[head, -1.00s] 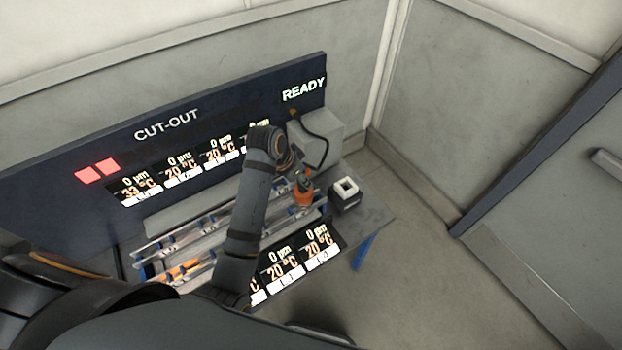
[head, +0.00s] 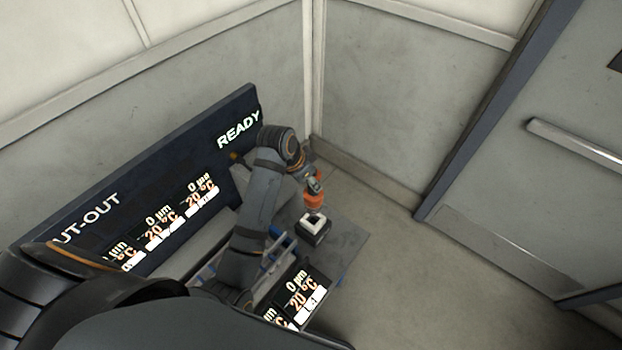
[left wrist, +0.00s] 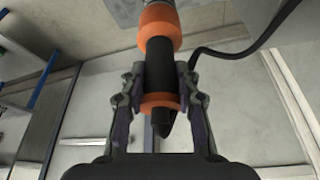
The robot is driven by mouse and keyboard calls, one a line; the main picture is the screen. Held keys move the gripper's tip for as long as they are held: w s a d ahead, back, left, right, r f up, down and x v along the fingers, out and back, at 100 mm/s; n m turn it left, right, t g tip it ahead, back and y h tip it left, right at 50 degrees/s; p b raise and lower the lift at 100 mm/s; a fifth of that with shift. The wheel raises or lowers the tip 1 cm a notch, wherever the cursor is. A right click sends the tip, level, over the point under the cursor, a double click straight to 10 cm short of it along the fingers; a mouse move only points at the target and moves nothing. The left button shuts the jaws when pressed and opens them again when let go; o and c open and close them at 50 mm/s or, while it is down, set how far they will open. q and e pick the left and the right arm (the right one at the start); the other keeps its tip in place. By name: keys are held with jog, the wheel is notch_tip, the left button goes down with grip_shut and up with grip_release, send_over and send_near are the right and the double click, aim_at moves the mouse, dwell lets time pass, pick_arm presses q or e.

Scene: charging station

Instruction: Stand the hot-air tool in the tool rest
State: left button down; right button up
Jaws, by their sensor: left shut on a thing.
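The hot-air tool (head: 314,201), orange and black, hangs from my left gripper (head: 313,180) in the head view. In the left wrist view, the fingers of my left gripper (left wrist: 161,75) are shut around the black grip of the hot-air tool (left wrist: 160,60), between two orange parts. The tool rest (head: 318,238) is a dark block with a white square top and an opening. The tool's lower end appears right over this top; I cannot tell whether it touches or enters the opening. My right gripper is not in view.
The rest stands on the grey bench (head: 348,240) near its right end. A dark panel (head: 205,155) marked READY stands behind. A black cable (left wrist: 235,52) runs beside the tool. Open floor and a door (head: 530,180) lie to the right.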

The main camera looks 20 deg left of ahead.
aim_at(309, 194)
pick_arm(q)
jog(key=shift+s+d, duration=0.2)
jog(key=shift+w+a+f, duration=0.1)
jog(key=shift+a+f, duration=0.05)
jog(key=shift+f, duration=1.45)
jog(key=shift+f, duration=0.2)
jog(key=shift+f+b, duration=0.5)
jog(key=shift+f, duration=1.25)
jog(key=c, duration=0.9)
grip_release()
